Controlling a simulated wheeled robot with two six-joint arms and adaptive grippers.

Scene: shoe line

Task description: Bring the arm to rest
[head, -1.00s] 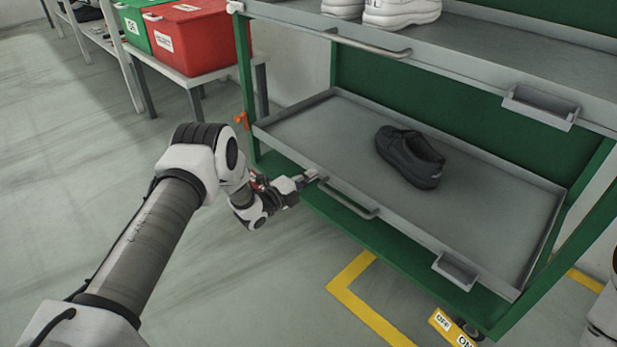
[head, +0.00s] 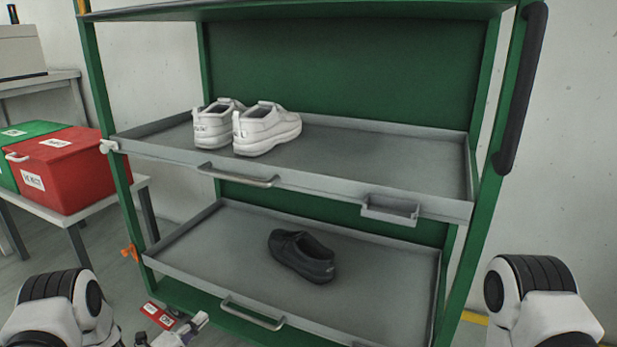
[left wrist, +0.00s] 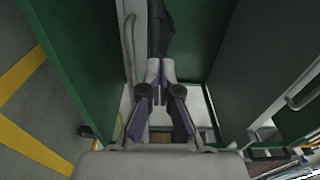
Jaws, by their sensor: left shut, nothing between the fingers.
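My left gripper (head: 203,319) is at the bottom of the head view, in front of the left part of the rack's lower tray (head: 185,243). Its fingers are together and empty; they also show closed in the left wrist view (left wrist: 160,68). My left arm's rounded joint fills the lower left corner, and part of the arm is cut off by the frame. My right arm shows only as a joint at the lower right; its gripper is out of the picture.
A black shoe (head: 301,256) lies on the lower tray. A pair of white shoes (head: 247,127) stands on the upper tray (head: 380,153) of the green rack (head: 487,180). A red box (head: 66,168) and green box (head: 14,133) sit on a table at left. Both trays have front handles.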

